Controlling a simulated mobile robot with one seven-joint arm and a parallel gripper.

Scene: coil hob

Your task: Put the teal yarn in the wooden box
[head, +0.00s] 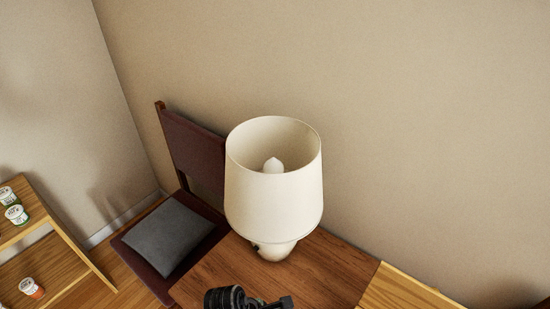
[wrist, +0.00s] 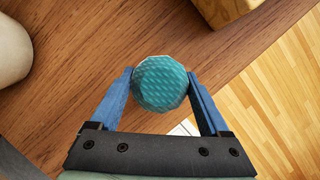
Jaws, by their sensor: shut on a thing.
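The teal yarn (wrist: 160,85) is a round, textured ball in the wrist view. My gripper (wrist: 160,74) has its two blue fingers on either side of the ball and is shut on it. The ball is over the brown wooden table (wrist: 90,60); I cannot tell its height above it. A light wooden piece, perhaps part of the wooden box (wrist: 226,8), shows at the top right, ahead of the ball. In the head view the yarn is not visible, and a light wooden surface (head: 405,290) lies at the bottom right; I cannot tell if it is the box.
A cream lamp (head: 273,185) stands on the table, with its base at the wrist view's left edge (wrist: 12,50). A dark red chair (head: 190,150) with a grey cushion (head: 168,237) is beside it. A wooden shelf (head: 75,250) holds small cups at the left.

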